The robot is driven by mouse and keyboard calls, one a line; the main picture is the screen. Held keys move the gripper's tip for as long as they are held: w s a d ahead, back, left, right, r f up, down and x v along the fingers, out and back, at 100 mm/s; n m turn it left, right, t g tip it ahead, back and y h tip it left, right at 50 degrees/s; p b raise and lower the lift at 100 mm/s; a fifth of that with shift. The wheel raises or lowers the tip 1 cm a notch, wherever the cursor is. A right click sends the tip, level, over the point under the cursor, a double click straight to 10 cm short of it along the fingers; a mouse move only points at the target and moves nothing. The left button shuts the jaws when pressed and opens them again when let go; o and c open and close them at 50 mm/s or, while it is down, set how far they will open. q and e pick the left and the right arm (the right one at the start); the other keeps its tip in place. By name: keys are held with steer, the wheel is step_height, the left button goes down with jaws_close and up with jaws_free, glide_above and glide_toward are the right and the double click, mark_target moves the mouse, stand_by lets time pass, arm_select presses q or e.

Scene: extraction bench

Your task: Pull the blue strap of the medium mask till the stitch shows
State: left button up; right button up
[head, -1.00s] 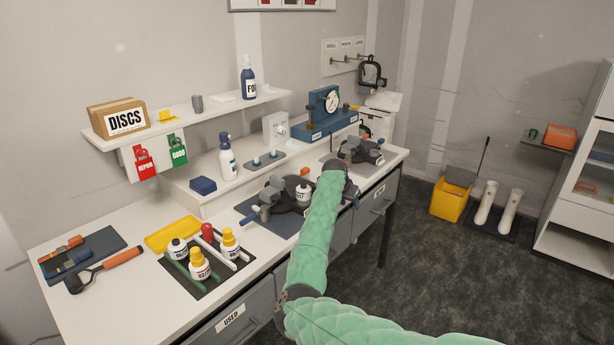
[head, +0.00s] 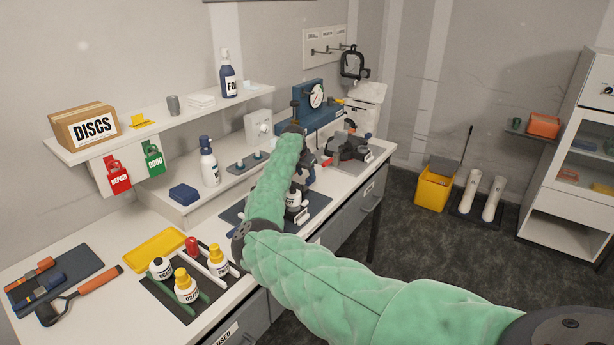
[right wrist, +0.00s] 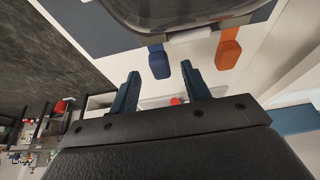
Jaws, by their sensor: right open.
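In the right wrist view a mask (right wrist: 185,10) shows at the top edge, with a blue strap tab (right wrist: 159,62) and an orange tab (right wrist: 229,48) hanging from it. The blue tab appears between the tips of my right gripper (right wrist: 160,70), which is open and empty. How near the tab is in depth I cannot tell. In the head view my right gripper (head: 307,172) is over the near dark blue mat (head: 233,211), and my arm hides most of what lies there. No size label is readable on the mask. My left gripper is out of view.
Another mask (head: 348,147) with straps lies farther along the bench, and one hangs on the wall hooks (head: 354,65). A blue gauge stand (head: 318,105) is behind. Bottles (head: 186,285) stand on the near rack. The bench's right edge drops to open floor.

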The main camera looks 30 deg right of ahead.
mark_target(308, 179)
steer(key=shift+w+d+f, duration=0.1)
steer(key=shift+d+f, duration=0.15)
steer(key=shift+f, duration=0.3)
steer(key=shift+d+f+p, duration=0.3)
steer(key=shift+f+p, duration=0.1)
steer(key=shift+f, duration=0.2)
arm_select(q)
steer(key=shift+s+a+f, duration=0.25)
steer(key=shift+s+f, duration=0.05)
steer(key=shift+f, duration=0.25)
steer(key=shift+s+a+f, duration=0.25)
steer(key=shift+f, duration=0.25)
arm_select(e)
steer(key=shift+w+d+f, duration=0.1)
steer(key=shift+f, duration=0.35)
jaws_close()
